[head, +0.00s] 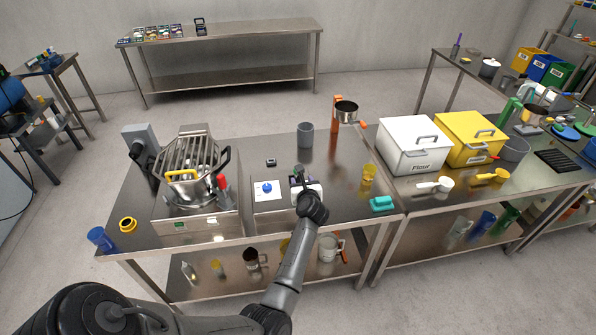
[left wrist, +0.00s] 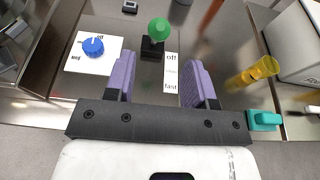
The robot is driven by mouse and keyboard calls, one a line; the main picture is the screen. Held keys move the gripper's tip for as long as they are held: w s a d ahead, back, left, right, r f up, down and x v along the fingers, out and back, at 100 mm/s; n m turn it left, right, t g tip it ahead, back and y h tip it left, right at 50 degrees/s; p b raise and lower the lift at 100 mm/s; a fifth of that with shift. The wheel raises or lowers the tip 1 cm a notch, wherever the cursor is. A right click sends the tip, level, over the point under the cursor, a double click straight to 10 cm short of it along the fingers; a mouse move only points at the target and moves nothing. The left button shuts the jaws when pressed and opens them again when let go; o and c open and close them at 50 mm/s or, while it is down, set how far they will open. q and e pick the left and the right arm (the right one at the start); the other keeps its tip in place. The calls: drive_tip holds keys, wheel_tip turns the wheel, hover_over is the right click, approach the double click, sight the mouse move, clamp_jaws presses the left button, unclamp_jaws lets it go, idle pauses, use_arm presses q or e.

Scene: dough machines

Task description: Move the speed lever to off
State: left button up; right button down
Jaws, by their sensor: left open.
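The speed lever has a green ball knob (left wrist: 159,28) on a black base (left wrist: 152,47), with a white label strip (left wrist: 171,72) beside it reading "off" at the far end and "fast" at the near end. The knob also shows in the head view (head: 299,169). The black base is close to the "off" end; the lever's exact setting is hard to tell. My left gripper (left wrist: 157,72) is open, its purple-padded fingers apart and empty. The knob appears beyond the fingertips, between their lines, with no visible contact. My right gripper is not in view.
A blue knob on a white plate (head: 267,189) lies left of the lever. The mixer with its steel bowl (head: 192,185) stands farther left. A yellow cup (head: 369,173) and a teal block (head: 382,204) are to the right. A grey cup (head: 305,135) stands behind.

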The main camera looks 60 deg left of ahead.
use_arm(q)
drive_tip(key=b+x, duration=0.5)
drive_tip(key=x, duration=0.3)
drive_tip(key=shift+r, duration=0.15)
drive_tip(key=shift+a+b, duration=0.2)
drive_tip(key=shift+b, duration=0.1)
idle(0.3)
